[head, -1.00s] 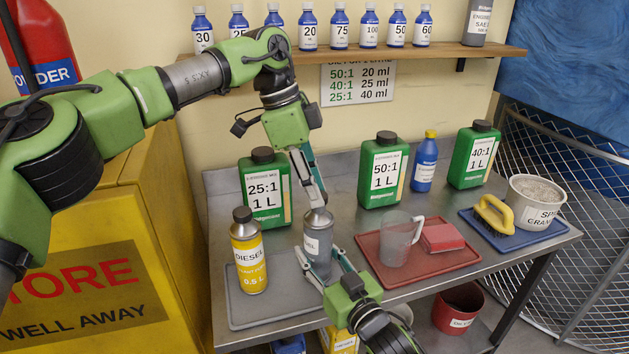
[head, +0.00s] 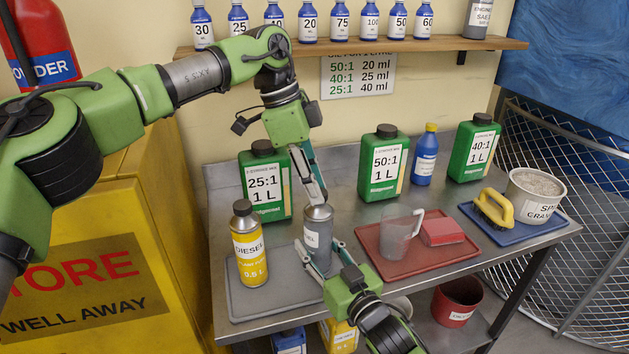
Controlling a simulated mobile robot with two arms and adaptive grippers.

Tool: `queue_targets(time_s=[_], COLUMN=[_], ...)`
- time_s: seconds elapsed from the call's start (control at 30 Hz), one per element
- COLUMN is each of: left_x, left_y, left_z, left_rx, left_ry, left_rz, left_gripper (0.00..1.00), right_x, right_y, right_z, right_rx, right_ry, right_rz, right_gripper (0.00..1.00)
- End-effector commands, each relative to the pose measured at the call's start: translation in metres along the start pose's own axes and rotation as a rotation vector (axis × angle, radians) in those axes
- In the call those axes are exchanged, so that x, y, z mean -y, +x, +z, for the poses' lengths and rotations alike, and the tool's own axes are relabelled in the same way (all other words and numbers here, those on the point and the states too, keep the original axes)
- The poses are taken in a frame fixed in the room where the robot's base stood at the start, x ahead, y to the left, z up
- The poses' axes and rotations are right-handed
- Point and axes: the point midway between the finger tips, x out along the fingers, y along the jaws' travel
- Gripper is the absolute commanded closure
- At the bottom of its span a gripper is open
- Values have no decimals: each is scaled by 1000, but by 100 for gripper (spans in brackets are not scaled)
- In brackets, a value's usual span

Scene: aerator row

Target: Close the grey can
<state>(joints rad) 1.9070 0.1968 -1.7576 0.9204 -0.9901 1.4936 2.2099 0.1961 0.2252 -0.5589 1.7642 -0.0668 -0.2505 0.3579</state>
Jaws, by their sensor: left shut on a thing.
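The grey can (head: 318,240) stands upright on the grey tray (head: 240,304), at the tray's right side. My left gripper (head: 317,196) reaches down from above with its fingertips close together at the top of the can. It is shut on the cap there, which the fingers mostly hide. My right gripper (head: 318,246) comes from the front, with one finger on each side of the can's body. I cannot tell whether those fingers press on it.
A yellow diesel can (head: 250,262) stands just left of the grey can. A green 25:1 jug (head: 270,205) is behind. A red tray (head: 372,262) at right holds a clear measuring jug (head: 396,240) and a red block (head: 441,232). A shelf (head: 400,52) with bottles hangs above.

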Motion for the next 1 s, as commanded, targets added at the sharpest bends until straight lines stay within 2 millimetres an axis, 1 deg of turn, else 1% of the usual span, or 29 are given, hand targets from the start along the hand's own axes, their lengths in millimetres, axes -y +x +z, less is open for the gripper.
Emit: queue_targets(time_s=[0.17,0.27,0.5,0.7,1.0], left_x=[0,2,7,6,5], left_y=[2,2,2,2,2], left_z=[0,0,-2,-1,0], left_rx=[0,3,6,4,1], left_ry=[6,61,359,507,541], left_rz=[1,17,109,156,169], left_gripper=[84,84,84,84,84], right_x=[0,0,0,1,1], right_y=[0,0,0,0,0], right_z=[0,0,0,0,0], right_rx=[0,0,0,0,0], right_ry=[0,0,-1,-2,-1], right_rz=[0,0,0,-1,-1], right_gripper=[100,100,100,100,100])
